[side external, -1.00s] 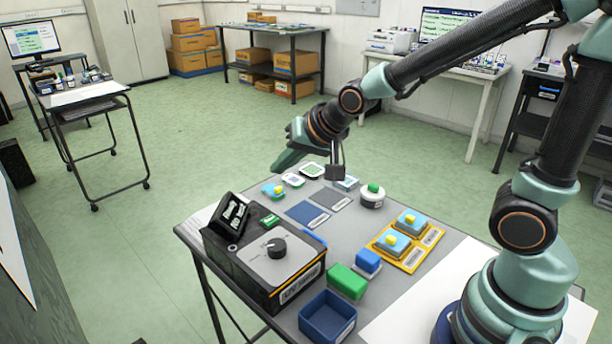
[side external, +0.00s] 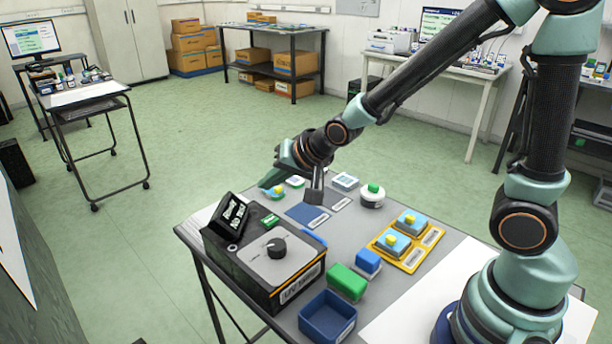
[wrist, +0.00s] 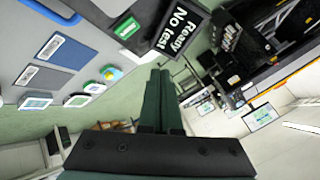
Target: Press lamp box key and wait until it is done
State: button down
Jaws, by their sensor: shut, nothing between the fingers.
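The lamp box (side external: 275,268) is a black case with a grey top, a round dial and a label on its front edge. Its green key (side external: 270,220) sits beside the tilted black display (side external: 230,215). In the wrist view the display (wrist: 180,30) reads "Ready No test", and the green key (wrist: 127,28) shows beside it. My gripper (side external: 278,181) is shut and empty. It is in the air beyond the box, above the far side of the table, apart from the key. In the wrist view its fingers (wrist: 160,88) are together.
Blue and grey pads (side external: 306,214), a round green-topped piece (side external: 373,195), a yellow tray (side external: 412,258) with blue-yellow pieces, green (side external: 347,281) and blue blocks, and a blue bin (side external: 327,316) stand right of the box. Small blue-yellow and white-green pieces lie near my gripper.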

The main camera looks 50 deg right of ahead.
aim_at(274, 222)
jog(key=shift+f, duration=3.15)
jog(key=shift+f, duration=0.15)
jog(key=shift+d+f, duration=0.1)
jog(key=shift+f, duration=0.15)
jog(key=shift+f, duration=0.45)
jog(key=shift+r, duration=0.1)
dwell(0.5)
jog(key=shift+r, duration=0.75)
jog(key=shift+r, duration=0.1)
jog(key=shift+r, duration=2.45)
